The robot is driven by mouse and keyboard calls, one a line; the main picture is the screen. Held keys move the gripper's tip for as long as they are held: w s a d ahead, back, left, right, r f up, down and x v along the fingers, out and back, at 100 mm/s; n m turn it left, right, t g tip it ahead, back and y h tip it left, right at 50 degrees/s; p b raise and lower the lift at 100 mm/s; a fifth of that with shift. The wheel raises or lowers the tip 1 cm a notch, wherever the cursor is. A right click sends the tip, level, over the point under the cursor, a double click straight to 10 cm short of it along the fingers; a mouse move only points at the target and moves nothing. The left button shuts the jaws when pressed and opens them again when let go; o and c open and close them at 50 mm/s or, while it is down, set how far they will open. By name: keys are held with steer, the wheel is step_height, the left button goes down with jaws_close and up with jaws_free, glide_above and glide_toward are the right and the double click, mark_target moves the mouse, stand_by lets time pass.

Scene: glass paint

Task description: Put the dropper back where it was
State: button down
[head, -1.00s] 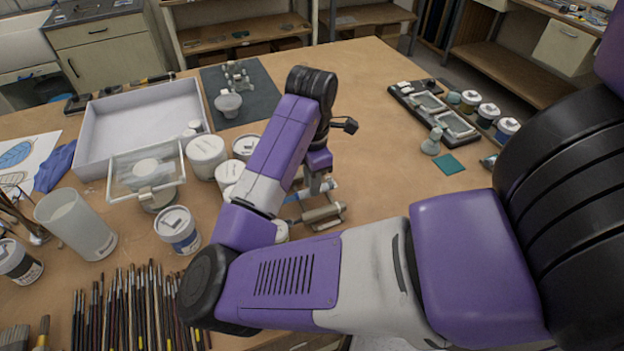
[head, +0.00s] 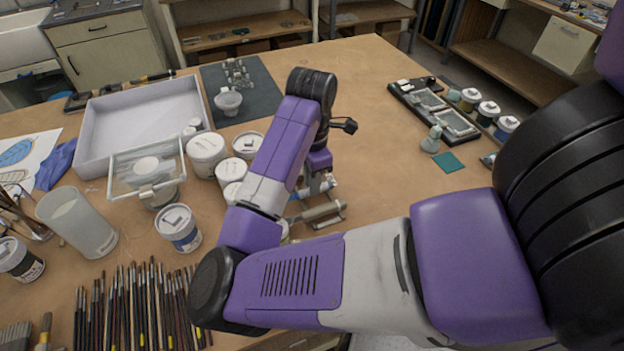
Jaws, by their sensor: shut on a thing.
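My gripper (head: 318,184) points down over the front middle of the table, partly hidden by my own purple arm. It is shut on a slim pale piece with a blue part, which looks like the dropper (head: 325,187); its outline is small and partly covered. Just below and in front of it is a low wire rack (head: 341,218) with a beige cylinder (head: 318,212) lying across it. I cannot tell whether the held piece touches the rack.
White-lidded tubs (head: 206,150) stand left of my arm, with a glass panel on a stand (head: 146,170) beside them. A blue-labelled jar (head: 178,228), a frosted beaker (head: 78,222) and many brushes (head: 135,305) fill the front left.

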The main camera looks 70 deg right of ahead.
steer(key=c, duration=1.2)
jaws_free()
steer(key=shift+f, duration=0.1)
step_height(320, 180, up, 8)
steer(key=p, duration=0.1)
steer(key=shift+s+f, duration=0.15)
